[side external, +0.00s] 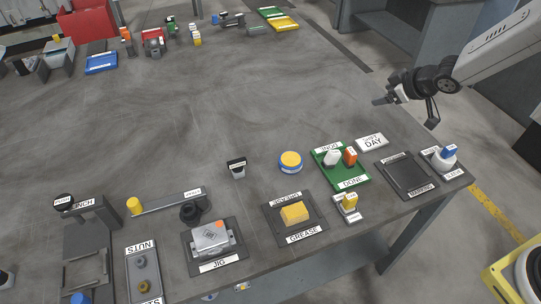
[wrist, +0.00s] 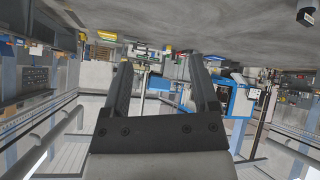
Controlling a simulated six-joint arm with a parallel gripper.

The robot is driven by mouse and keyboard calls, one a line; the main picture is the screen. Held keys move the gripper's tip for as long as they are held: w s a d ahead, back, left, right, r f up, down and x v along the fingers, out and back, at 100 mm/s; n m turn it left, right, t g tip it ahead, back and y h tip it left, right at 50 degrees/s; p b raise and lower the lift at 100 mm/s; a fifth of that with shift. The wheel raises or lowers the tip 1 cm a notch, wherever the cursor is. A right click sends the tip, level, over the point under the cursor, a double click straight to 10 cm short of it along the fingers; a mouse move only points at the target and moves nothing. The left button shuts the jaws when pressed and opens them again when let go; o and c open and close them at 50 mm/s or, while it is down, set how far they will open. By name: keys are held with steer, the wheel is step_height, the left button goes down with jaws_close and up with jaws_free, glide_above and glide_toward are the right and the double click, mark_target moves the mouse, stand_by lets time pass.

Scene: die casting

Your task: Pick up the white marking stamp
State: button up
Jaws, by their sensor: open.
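A small upright white piece (side external: 331,158), which looks like the white marking stamp, stands on a green tray (side external: 352,182) at the right of the bench. An orange piece (side external: 350,156) stands on the same tray, just right of it. My gripper (side external: 407,110) is open and empty, in the air above and to the right of the tray, well apart from the white piece. In the wrist view my gripper (wrist: 161,66) shows two spread dark fingers with nothing between them. The white piece is not identifiable in that view.
A white day sign (side external: 372,142), a black tray (side external: 406,176) and a blue-topped white bottle (side external: 446,157) lie right of the green tray. A blue-and-yellow round tin (side external: 290,162) and a yellow block (side external: 294,212) are left. The bench middle is clear.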

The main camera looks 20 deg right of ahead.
steer(key=w+a+f+n+y, duration=0.2)
steer(key=w+n+y, duration=0.1)
steer(key=w, duration=0.2)
steer(key=n+g+y, duration=0.8)
steer(key=n+g, duration=0.1)
glide_toward(334, 152)
steer(key=shift+x, duration=2.15)
steer(key=shift+s+a+f, duration=0.1)
steer(key=shift+x, duration=2.45)
